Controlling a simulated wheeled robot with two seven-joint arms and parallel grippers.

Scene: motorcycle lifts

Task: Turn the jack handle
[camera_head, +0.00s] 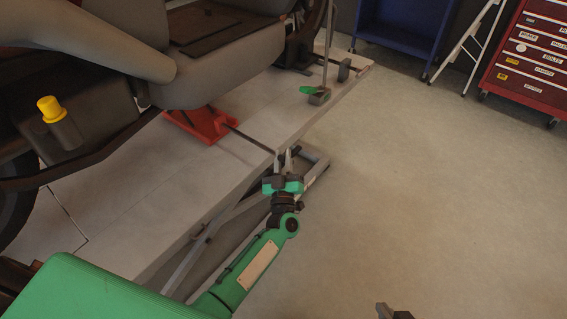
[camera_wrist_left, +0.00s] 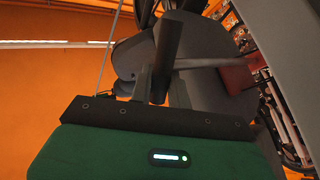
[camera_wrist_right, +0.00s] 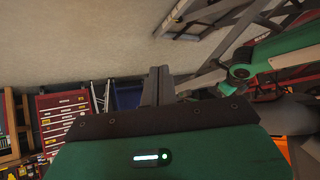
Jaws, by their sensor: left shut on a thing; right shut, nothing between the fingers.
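A red jack (camera_head: 205,124) sits on the grey lift platform under the motorcycle. Its dark handle (camera_head: 248,138) runs from the jack towards the platform's near edge. My left gripper (camera_head: 283,158) is at the outer end of the handle and shut on it. In the left wrist view the handle's black grip (camera_wrist_left: 168,52) stands between the fingers (camera_wrist_left: 148,85), and the red jack (camera_wrist_left: 238,76) shows at the right. My right gripper (camera_head: 393,312) is at the bottom edge of the head view, away from the jack. Its fingers (camera_wrist_right: 157,86) are together and empty.
The motorcycle (camera_head: 90,40) overhangs the platform (camera_head: 110,205) and jack. A small green-tipped part (camera_head: 316,93) stands on the platform further back. A red tool chest (camera_head: 530,55) and blue cart (camera_head: 405,25) stand at the back right. The floor (camera_head: 440,190) at right is clear.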

